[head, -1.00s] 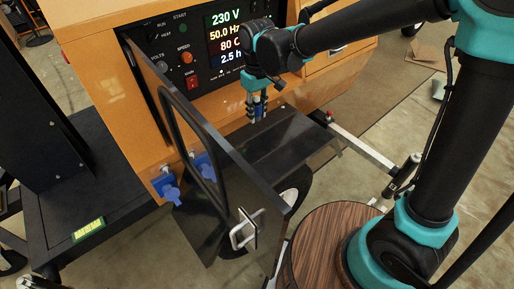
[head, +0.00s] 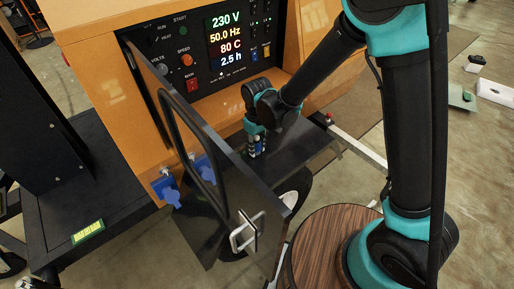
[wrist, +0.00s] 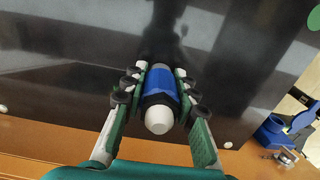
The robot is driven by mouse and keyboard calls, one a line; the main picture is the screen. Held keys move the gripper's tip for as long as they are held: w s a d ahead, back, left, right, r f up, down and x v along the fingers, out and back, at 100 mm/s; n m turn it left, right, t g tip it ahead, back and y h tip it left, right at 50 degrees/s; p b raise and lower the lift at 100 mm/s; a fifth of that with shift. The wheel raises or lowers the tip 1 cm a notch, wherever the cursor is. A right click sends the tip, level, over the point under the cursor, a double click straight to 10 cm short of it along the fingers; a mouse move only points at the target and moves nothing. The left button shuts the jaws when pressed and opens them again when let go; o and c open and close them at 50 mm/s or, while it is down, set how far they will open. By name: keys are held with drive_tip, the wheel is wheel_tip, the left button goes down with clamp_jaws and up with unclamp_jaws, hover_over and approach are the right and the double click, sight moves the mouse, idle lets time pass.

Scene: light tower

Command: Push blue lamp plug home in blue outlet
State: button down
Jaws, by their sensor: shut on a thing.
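My gripper (wrist: 158,100) is shut on a blue cylindrical piece (wrist: 160,84), which appears to be the blue lamp plug. It has a dark collar and a rounded white end facing the wrist camera. In the head view my gripper (head: 257,147) is over the dark flat panel, right of the open dark door. A blue outlet (wrist: 271,131) shows at right in the wrist view, apart from the held piece.
The open dark door (head: 226,190) with a metal handle (head: 245,232) stands between my gripper and the outlets. The orange cabinet (head: 100,60) has a lit display (head: 225,38). A round wooden top (head: 315,250) is in front. A black cart (head: 75,210) is at left.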

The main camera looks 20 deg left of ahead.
drive_tip(key=shift+f, duration=0.25)
drive_tip(key=c, duration=1.2)
unclamp_jaws()
wheel_tip(320, 180, up, 17)
drive_tip(key=shift+d+r, duration=0.15)
drive_tip(key=shift+r, duration=0.05)
drive_tip(key=shift+w+d, duration=0.1)
